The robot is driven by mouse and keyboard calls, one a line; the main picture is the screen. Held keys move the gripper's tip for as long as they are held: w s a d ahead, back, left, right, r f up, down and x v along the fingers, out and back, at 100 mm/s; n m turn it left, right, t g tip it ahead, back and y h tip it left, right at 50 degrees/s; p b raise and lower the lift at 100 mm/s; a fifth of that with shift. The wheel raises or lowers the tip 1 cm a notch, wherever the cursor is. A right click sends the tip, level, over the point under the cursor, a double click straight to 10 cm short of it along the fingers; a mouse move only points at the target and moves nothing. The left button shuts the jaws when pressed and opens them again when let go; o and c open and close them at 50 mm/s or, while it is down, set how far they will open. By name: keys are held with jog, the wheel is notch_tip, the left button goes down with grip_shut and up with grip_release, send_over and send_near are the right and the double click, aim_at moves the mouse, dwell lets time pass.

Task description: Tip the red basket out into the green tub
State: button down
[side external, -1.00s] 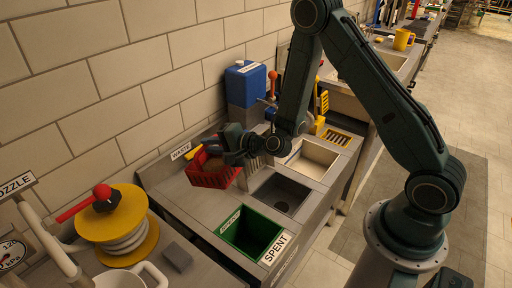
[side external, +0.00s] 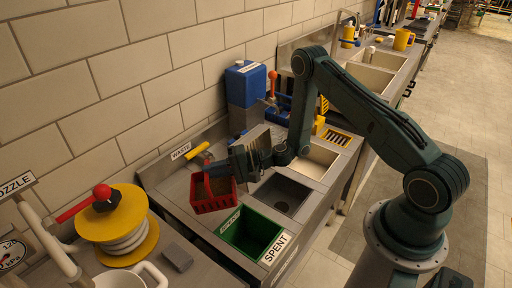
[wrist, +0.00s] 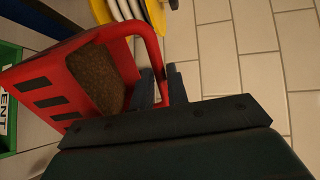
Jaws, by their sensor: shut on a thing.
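My gripper (wrist: 162,88) is shut on the handle of the red basket (side external: 205,204). In the wrist view the red basket (wrist: 62,72) hangs to the left of the fingers, with a brown, grainy load (wrist: 100,75) inside. In the side view the basket is held above the counter, roughly upright, just behind and left of the green tub (side external: 231,231). The green tub is set in the counter near the SPENT label (side external: 275,249). Its visible inside looks empty. In the wrist view a green edge (wrist: 8,85) shows at the far left.
A grey sink basin (side external: 283,192) lies right of the tub, then a pale basin (side external: 318,160). A blue container (side external: 245,85) stands at the wall. A yellow hose reel (side external: 120,230) and a white mug (side external: 145,277) are at front left.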

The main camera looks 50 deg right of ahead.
aim_at(234, 190)
jog(key=s+f+n+g+y, duration=0.1)
jog(key=s, duration=0.1)
jog(key=s+d+f+n+g+y, duration=0.1)
jog(key=s+f, duration=0.1)
jog(key=s, duration=0.1)
jog(key=s+d+f+y, duration=0.1)
jog(key=s, duration=0.1)
jog(key=shift+s+f+n+g, duration=0.15)
jog(key=shift+f+n+g, duration=0.1)
jog(key=shift+n+g, duration=0.15)
jog(key=s+d+n+g+y, duration=0.1)
jog(key=s+d+y, duration=0.1)
jog(key=s, duration=0.7)
jog(key=shift+d+n+g, duration=0.2)
jog(key=shift+n+g, duration=0.2)
jog(key=shift+n, duration=14.9)
jog(key=shift+m, duration=0.3)
